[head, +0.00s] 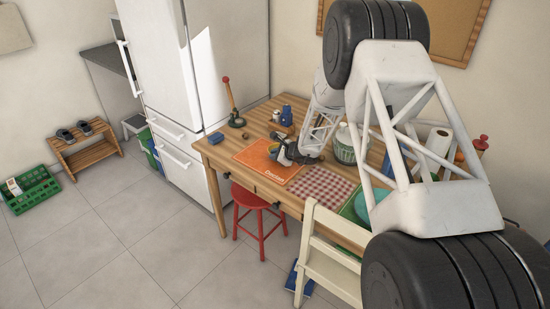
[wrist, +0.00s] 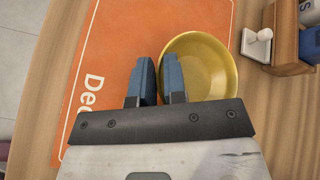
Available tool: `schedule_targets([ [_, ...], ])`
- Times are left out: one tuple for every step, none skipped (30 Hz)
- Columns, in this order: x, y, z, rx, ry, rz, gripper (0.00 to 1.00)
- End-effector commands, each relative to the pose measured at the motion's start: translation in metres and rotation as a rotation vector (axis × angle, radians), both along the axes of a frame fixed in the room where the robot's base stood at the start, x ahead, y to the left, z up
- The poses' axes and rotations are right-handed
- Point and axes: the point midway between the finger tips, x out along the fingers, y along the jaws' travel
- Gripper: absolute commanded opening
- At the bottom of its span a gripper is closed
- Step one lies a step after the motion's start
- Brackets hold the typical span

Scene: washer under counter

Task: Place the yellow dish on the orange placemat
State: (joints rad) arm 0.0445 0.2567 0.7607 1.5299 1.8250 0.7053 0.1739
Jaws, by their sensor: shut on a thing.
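The yellow dish (wrist: 205,62) is a round bowl at the upper middle of the wrist view. It also shows small in the head view (head: 272,150), partly hidden by my gripper. My gripper (wrist: 159,60) is shut on the dish's left rim, one finger inside the bowl and one outside. The orange placemat (wrist: 115,50), with white lettering, lies flat on the wooden table; in the head view (head: 256,158) it is near the table's left end. The dish overlaps the placemat's right part in the wrist view. I cannot tell whether it touches the mat or hangs just above it.
A wooden caddy (wrist: 285,45) with a white knobbed item and blue things stands right of the dish. A red checked placemat (head: 323,188) lies right of the orange one. A red stool (head: 258,205) and a cream chair (head: 325,245) stand at the table's front.

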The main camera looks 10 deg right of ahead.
Motion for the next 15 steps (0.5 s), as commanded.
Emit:
schedule_targets([
  [0.0004,-0.0001,-0.0043,0.001,0.001,-0.001,0.0],
  [0.0005,-0.0001,-0.0062,0.001,0.0,-0.001,0.0],
  [0.0006,-0.0001,-0.0081,0.001,0.0,-0.001,0.0],
  [0.0007,0.0,-0.0091,0.001,-0.001,-0.002,0.0],
  [0.0006,0.0,-0.0097,0.001,-0.002,-0.001,0.0],
  [0.0007,-0.0001,-0.0101,0.001,-0.002,-0.001,0.0],
  [0.0007,0.0,-0.01,0.001,-0.002,-0.001,0.0],
  [0.0006,0.0,-0.01,0.001,-0.002,-0.001,0.0],
  [0.0006,0.0,-0.01,0.001,-0.002,-0.001,0.0],
  [0.0006,0.0,-0.01,0.001,-0.002,-0.001,0.0],
  [0.0005,0.0,-0.01,0.001,-0.002,-0.001,0.0],
  [0.0005,-0.0001,-0.0101,0.001,-0.002,-0.001,0.0],
  [0.0005,0.0,-0.0102,0.001,-0.001,0.0,0.0],
  [0.0005,0.0,-0.0106,0.001,-0.001,0.0,0.0],
  [0.0004,0.0,-0.0115,0.001,-0.001,0.0,0.0],
])
